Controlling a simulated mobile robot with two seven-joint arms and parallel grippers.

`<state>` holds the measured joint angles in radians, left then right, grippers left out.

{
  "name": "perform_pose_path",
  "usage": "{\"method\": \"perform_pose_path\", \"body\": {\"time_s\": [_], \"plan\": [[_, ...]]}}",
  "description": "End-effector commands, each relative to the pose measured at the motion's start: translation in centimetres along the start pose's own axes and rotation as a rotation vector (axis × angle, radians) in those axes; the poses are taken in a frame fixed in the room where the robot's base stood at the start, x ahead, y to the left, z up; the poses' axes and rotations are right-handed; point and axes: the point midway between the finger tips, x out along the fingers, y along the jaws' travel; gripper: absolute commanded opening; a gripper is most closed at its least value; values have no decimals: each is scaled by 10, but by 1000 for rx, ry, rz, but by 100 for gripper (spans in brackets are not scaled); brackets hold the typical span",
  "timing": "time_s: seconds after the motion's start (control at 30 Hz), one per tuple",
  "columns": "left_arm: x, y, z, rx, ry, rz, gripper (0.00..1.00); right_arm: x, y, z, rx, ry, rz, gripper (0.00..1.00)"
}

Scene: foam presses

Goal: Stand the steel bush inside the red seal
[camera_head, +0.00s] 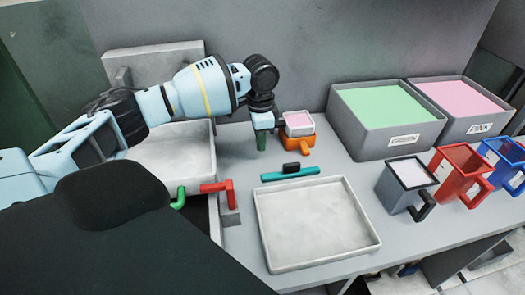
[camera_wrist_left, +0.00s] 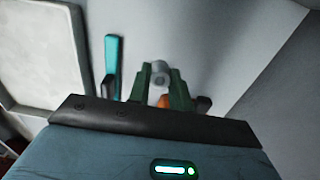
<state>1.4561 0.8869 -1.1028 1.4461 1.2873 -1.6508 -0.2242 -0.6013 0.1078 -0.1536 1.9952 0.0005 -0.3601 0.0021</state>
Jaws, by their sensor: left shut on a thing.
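My left gripper (camera_head: 262,138) points down over the bench, just left of an orange-based block with a pale pink top. In the left wrist view its green fingers (camera_wrist_left: 161,76) are closed around a small round grey piece, which looks like the steel bush (camera_wrist_left: 160,67). The bush is hidden by the fingers in the head view. I cannot clearly make out the red seal; a pinkish patch lies below the bush between the fingers in the left wrist view, too blurred to name. My right gripper is not in view.
The orange block (camera_head: 299,146) stands close to the gripper. A teal bar with a black knob (camera_head: 291,173) lies in front, behind an empty grey tray (camera_head: 264,228). Green (camera_head: 382,107) and pink (camera_head: 467,97) foam bins and grey, red and blue jugs stand right.

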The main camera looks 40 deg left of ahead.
Motion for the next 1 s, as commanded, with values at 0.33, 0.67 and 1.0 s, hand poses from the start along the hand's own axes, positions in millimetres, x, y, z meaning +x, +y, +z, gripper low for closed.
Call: {"method": "perform_pose_path", "body": {"time_s": [0.33, 0.67, 1.0], "plan": [[32, 0, 1, 0, -4, 2, 0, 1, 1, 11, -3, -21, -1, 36], [51, 0, 0, 0, -1, 0, 0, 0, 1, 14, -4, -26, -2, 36], [50, 0, 0, 0, -1, 0, 43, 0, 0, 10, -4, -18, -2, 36]]}}
